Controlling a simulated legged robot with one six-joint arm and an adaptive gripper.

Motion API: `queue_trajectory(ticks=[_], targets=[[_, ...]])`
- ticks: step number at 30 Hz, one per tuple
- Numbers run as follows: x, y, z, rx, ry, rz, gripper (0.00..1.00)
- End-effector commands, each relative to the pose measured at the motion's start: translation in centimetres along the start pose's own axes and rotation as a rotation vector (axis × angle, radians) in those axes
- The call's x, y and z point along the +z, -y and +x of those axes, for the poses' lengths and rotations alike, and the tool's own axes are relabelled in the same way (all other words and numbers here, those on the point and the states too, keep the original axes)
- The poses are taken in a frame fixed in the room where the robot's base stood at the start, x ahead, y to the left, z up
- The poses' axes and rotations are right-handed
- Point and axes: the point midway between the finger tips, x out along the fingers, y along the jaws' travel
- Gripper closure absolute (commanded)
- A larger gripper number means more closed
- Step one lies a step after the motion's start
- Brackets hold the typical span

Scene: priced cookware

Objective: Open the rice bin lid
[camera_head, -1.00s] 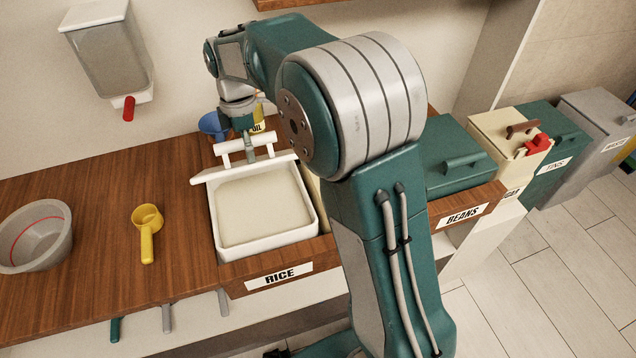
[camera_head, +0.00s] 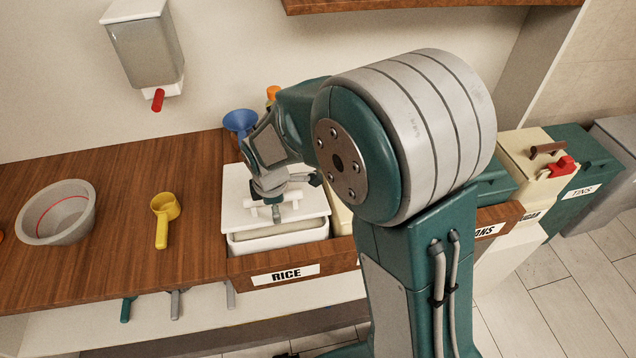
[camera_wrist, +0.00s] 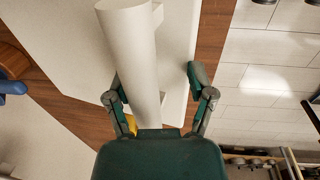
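The white rice bin (camera_head: 280,249) sits in the wooden counter behind the RICE label (camera_head: 286,274). Its white lid (camera_head: 240,187) is partly raised and tilted over the bin, with a gap at the front through which pale rice shows. The lid has a white bar handle (camera_head: 252,203). My gripper (camera_head: 279,211) is at this handle. In the wrist view, the handle (camera_wrist: 137,60) runs between the spread fingers of my gripper (camera_wrist: 158,95), close to the left finger and apart from the right one. Whether a finger touches the handle is unclear.
A yellow scoop (camera_head: 163,228) and a grey bowl (camera_head: 80,222) lie left on the counter. A blue funnel (camera_head: 240,121) stands behind the bin. A dispenser (camera_head: 147,55) hangs on the wall. My arm hides part of the bins to the right.

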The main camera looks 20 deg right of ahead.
Motion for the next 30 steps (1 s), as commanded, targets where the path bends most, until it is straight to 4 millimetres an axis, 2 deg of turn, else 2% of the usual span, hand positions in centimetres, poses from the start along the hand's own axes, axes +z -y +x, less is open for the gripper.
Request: queue_trajectory(ticks=[5, 25, 30], targets=[[0.1, 0.9, 1.6, 0.065, 0.001, -0.003, 0.31], [0.0, 1.4, -9.7, 0.069, -0.001, 0.0, 0.31], [2.0, 2.5, -11.7, 0.096, -0.019, 0.168, 0.31]])
